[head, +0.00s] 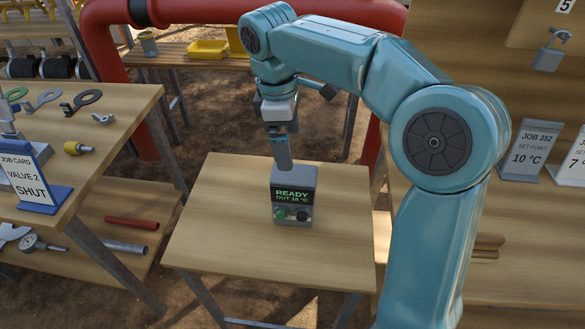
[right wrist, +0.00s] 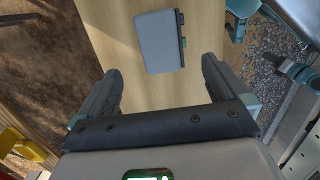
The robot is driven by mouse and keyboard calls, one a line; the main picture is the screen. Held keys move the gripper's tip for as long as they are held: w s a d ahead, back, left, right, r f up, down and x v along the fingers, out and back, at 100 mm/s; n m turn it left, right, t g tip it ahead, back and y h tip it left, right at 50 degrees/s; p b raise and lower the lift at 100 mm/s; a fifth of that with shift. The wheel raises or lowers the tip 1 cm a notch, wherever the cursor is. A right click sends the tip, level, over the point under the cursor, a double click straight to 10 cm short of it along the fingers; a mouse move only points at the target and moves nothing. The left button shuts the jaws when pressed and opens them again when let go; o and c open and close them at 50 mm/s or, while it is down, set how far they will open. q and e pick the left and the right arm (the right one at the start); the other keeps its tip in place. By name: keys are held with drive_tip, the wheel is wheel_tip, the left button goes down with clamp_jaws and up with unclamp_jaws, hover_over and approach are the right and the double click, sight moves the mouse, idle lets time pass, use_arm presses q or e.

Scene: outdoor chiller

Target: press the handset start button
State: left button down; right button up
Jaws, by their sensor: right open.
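The handset (head: 295,180) is a grey box standing on the small wooden table. Its screen reads READY, OUT 18 °C. Below the screen are a green button (head: 280,215) and a dark knob (head: 304,215). My right gripper (head: 282,165) points down just above or behind the handset's top; I cannot tell whether it touches. The right wrist view shows my right gripper (right wrist: 160,67) open, its two fingers wide apart with nothing between them. There the handset (right wrist: 160,42) lies beyond the fingertips, with a small green spot on its right side. My left gripper is not in view.
The small table (head: 225,245) is otherwise bare. A left bench (head: 130,100) holds tools and a job card (head: 25,180) reading VALVE 2 SHUT. A right bench carries a JOB 352 card (head: 528,148) reading 10 °C. A red pipe (head: 190,12) runs behind.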

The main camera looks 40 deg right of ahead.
sight(294, 174)
drive_tip(key=f, duration=0.3)
drive_tip(key=f+b, duration=0.1)
drive_tip(key=f, duration=0.3)
drive_tip(key=s+f+b, duration=0.1)
drive_tip(key=f, duration=0.2)
drive_tip(key=shift+d+f, duration=0.25)
drive_tip(key=shift+d, duration=0.05)
drive_tip(key=shift+s+d+f, duration=0.1)
drive_tip(key=shift+s+f, duration=0.1)
drive_tip(key=shift+f, duration=0.55)
drive_tip(key=shift+w, duration=0.1)
drive_tip(key=shift+c, duration=0.3)
clamp_jaws()
drive_tip(key=shift+f, duration=0.3)
